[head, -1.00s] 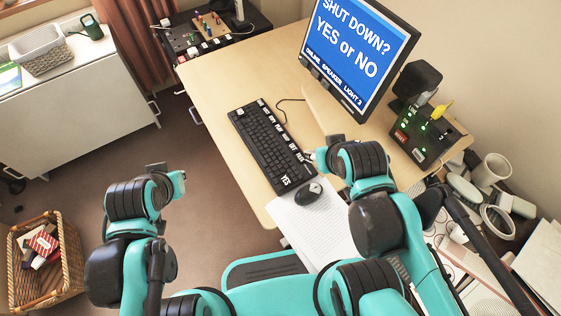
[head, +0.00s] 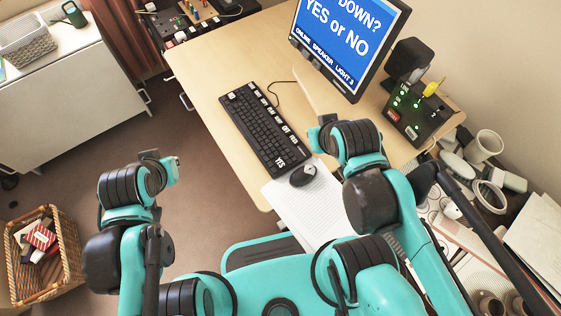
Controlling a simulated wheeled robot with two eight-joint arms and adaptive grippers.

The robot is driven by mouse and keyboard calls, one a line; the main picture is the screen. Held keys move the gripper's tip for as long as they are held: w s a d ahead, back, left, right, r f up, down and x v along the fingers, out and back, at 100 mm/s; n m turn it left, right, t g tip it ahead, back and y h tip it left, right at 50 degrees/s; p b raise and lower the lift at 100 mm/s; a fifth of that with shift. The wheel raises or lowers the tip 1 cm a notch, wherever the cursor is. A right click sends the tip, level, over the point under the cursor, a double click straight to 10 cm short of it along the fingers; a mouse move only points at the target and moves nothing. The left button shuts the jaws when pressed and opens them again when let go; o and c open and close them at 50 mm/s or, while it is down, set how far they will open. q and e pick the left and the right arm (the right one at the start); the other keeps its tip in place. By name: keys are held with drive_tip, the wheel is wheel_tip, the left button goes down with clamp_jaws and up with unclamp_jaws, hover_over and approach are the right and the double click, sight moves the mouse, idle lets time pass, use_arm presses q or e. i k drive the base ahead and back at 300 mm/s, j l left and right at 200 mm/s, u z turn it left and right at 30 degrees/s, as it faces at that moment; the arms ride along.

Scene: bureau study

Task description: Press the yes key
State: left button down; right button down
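The black keyboard (head: 258,128) lies on the pale wooden desk, running diagonally. Its YES key (head: 279,162) is at the near end, labelled in white. The monitor (head: 345,42) shows blue with "DOWN? YES or NO" in white; its top is cut off. My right gripper (head: 318,134) is just right of the keyboard, apart from the YES key; its fingers are mostly hidden by the wrist. My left gripper (head: 172,165) is left of the desk over the floor, with its fingers too small to read.
A black mouse (head: 303,175) sits on white paper (head: 300,208) by the keyboard's near end. A black box with green lights (head: 412,108) and a speaker (head: 409,60) stand at the right. A wicker basket (head: 45,262) is on the floor at left.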

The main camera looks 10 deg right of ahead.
sight(279, 162)
drive_tip(key=k+l+u, duration=0.3)
drive_tip(key=k, duration=0.3)
drive_tip(key=k+u, duration=0.3)
drive_tip(key=k, duration=0.3)
